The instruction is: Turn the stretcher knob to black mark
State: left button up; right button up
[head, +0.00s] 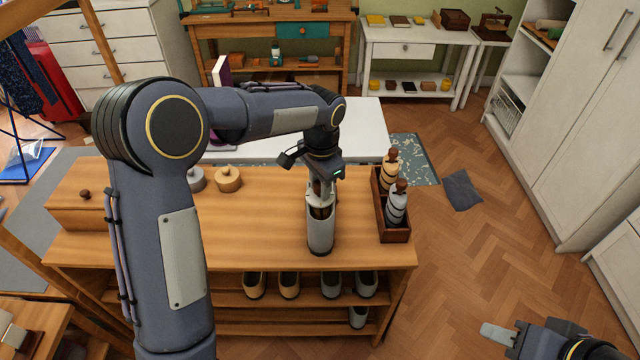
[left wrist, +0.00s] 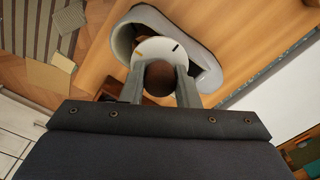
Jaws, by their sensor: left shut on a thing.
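A grey shoe (head: 320,236) stands on the wooden bench top with the stretcher set in its opening. In the left wrist view the shoe (left wrist: 205,70) surrounds a white disc (left wrist: 152,47) with a dark mark (left wrist: 176,46) near its edge and a small yellowish mark at its left. A brown round stretcher knob (left wrist: 160,76) rises from the disc. My left gripper (head: 321,192) points down over the shoe, shut on the knob, one finger on each side. My right gripper (head: 498,334) hangs at the lower right, away from the shoe; its finger gap is unclear.
A dark wooden tray (head: 405,236) with two knob-topped stretchers stands right of the shoe. Two round pieces, one grey and one wooden (head: 228,180), sit further left. A lidded box (head: 80,212) is at the bench's left end. Several shoes stand on the shelf below.

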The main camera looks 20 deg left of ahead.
pick_arm(q)
jog(key=n, duration=0.7)
jog(key=n+p, duration=0.1)
jog(key=n, duration=0.6)
dwell(1.2)
jog(key=o, duration=1)
jog(key=shift+w+d+r, duration=0.1)
jog(key=shift+r, duration=3.85)
jog(key=shift+c, duration=0.3)
